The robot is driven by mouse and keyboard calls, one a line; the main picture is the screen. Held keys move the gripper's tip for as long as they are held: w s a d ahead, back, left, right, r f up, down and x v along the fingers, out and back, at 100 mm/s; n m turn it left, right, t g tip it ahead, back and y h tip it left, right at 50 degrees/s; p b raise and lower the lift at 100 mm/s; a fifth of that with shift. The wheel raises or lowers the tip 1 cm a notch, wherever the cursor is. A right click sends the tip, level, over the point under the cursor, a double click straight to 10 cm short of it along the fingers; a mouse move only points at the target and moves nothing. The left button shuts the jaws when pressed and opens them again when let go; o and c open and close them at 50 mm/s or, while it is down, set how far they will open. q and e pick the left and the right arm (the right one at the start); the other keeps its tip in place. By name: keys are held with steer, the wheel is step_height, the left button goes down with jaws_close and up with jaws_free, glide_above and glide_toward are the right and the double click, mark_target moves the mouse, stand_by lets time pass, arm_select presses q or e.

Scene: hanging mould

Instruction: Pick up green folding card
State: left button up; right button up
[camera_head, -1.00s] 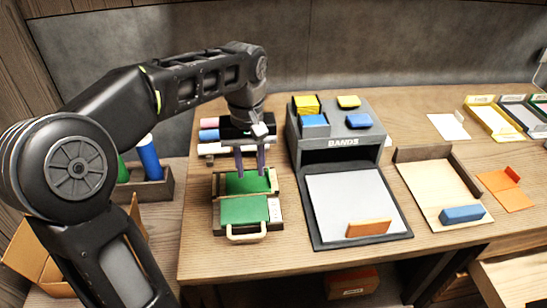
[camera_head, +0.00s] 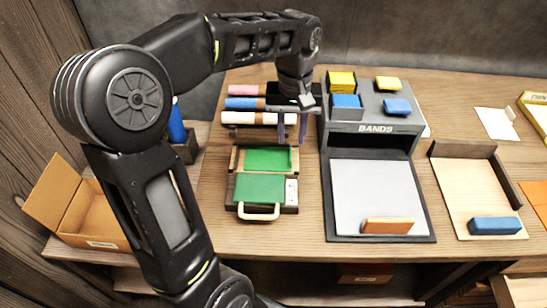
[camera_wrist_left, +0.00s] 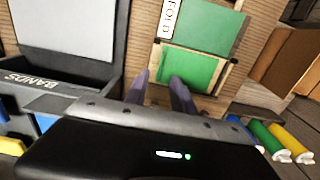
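The green folding card lies in a wooden fold jig (camera_head: 236,160) on the table. Its upper panel (camera_head: 268,160) lies inside the frame and its lower panel (camera_head: 259,188) is above the handle. The left wrist view shows both panels (camera_wrist_left: 190,65), beside a "FOLD" label. My left gripper (camera_head: 292,136) is beyond and to the right of the jig in the head view. Its two fingers are apart with nothing between them, as the left wrist view also shows (camera_wrist_left: 158,82). My right gripper is not in view.
A grey "BANDS" stand (camera_head: 376,128) with yellow and blue blocks is to the right. Its grey pad (camera_head: 378,190) holds an orange block. Coloured rolls (camera_head: 245,103) lie behind the jig. A wooden tray (camera_head: 465,185) with a blue block is further right. A cardboard box (camera_head: 85,215) is left.

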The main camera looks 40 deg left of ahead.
mark_target(268, 156)
arm_select(q)
steer(key=shift+f, duration=0.1)
step_height(268, 156, down, 5)
steer(key=shift+s+d+f, duration=0.1)
steer(key=shift+d, duration=0.05)
stand_by(0.3)
steer(key=shift+c, duration=0.3)
jaws_close()
stand_by(0.3)
stand_by(0.4)
